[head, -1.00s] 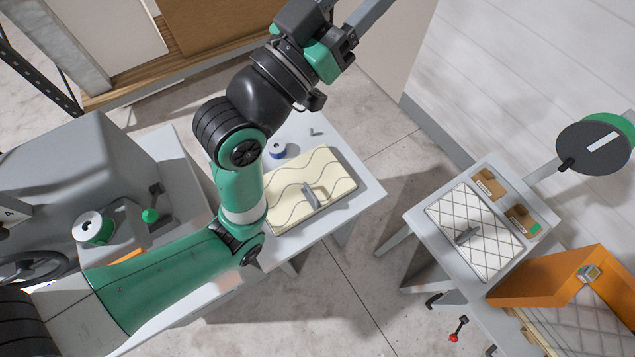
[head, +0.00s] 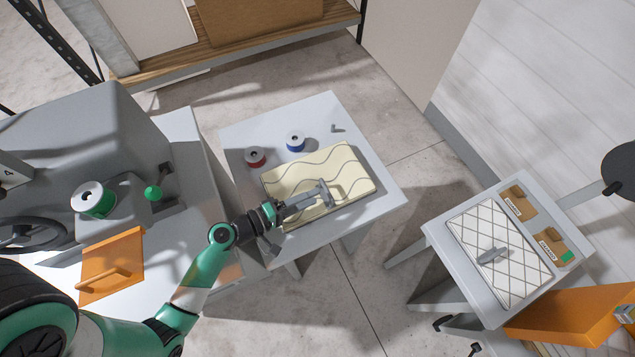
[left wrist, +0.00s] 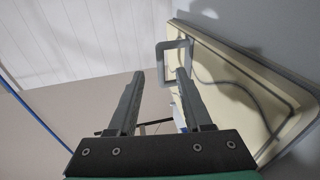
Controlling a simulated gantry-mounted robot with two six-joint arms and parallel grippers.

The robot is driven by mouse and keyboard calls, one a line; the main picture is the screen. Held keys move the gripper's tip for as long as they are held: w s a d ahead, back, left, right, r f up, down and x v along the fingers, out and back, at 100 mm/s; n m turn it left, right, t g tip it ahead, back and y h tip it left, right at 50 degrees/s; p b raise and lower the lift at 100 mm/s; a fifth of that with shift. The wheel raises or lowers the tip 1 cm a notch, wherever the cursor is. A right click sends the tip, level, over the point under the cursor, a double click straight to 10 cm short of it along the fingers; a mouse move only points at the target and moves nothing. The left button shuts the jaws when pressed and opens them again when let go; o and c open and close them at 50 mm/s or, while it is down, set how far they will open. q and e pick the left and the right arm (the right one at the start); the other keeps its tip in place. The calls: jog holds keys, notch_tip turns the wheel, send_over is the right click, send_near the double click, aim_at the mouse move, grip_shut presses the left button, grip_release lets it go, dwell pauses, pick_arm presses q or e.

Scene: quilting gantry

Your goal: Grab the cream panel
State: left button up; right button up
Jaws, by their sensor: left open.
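The cream panel (head: 348,172) with wavy grey quilting lines lies flat on a grey table in the head view. A grey handle (head: 328,193) stands on it. My left gripper (head: 307,200) reaches over the panel's near side, its tips close to the handle. In the left wrist view the panel (left wrist: 232,75) fills the right side, and the looped handle (left wrist: 174,44) appears by the right fingertip. The left gripper (left wrist: 158,74) is open there, with nothing visible held between its fingers. I cannot tell whether a finger touches the handle. My right gripper is not in view.
A white diamond-quilted panel (head: 500,252) lies on the right table. A grey machine (head: 75,140) stands left. The floor gap between tables is clear.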

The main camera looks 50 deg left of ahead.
aim_at(336, 193)
pick_arm(q)
jog(key=x, duration=0.9)
jog(key=shift+w+d+f, duration=0.1)
grip_shut()
dwell(1.2)
